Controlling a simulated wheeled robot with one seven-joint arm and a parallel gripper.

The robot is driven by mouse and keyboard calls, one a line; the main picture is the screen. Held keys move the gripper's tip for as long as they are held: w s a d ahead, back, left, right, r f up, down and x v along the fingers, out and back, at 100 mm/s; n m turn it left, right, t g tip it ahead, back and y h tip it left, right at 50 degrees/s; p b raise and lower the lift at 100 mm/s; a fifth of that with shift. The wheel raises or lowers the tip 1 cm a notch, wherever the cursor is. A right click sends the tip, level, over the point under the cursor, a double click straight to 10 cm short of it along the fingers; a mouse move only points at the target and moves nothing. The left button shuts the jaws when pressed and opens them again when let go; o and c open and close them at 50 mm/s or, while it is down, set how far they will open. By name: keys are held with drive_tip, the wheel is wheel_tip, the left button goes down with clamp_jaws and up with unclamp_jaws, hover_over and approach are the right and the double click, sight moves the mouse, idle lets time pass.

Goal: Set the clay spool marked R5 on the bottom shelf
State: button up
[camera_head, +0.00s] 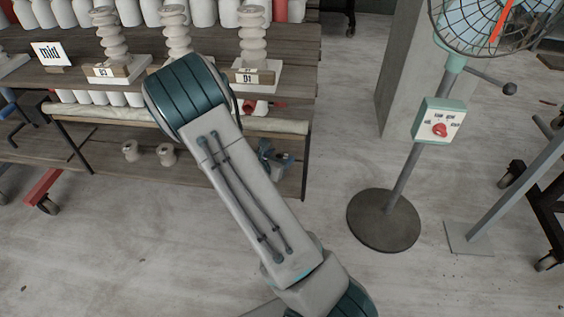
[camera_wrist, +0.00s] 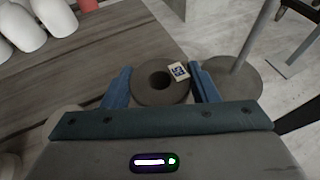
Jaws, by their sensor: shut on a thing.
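My gripper (camera_wrist: 160,88) is shut on a dark grey clay spool (camera_wrist: 147,97), with one blue finger on each side of it. The spool is round with a hole in its middle and carries a small pale tag whose dark marking is turned and hard to read. In the head view my gripper (camera_head: 268,156) and the spool (camera_head: 284,158) show small and partly hidden behind my arm, by the right end of the bottom shelf (camera_head: 95,152). I cannot tell whether the spool touches the shelf.
Two similar spools (camera_head: 130,151) (camera_head: 167,154) stand on the bottom shelf. A fan stand's round base (camera_head: 383,220) stands right; floor between is clear.

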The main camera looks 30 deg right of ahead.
drive_tip(key=shift+w+d, duration=0.3)
drive_tip(key=shift+d, duration=0.15)
drive_tip(key=shift+w+d, duration=0.3)
drive_tip(key=shift+d, duration=0.2)
wheel_tip(320, 180, down, 3)
drive_tip(key=shift+f+b, duration=0.1)
drive_tip(key=shift+b, duration=0.6)
drive_tip(key=shift+a+f, duration=0.1)
drive_tip(key=shift+f, duration=0.05)
drive_tip(key=shift+f, duration=0.2)
drive_tip(key=o, duration=1.3)
drive_tip(key=shift+c, duration=0.2)
drive_tip(key=shift+r, duration=0.1)
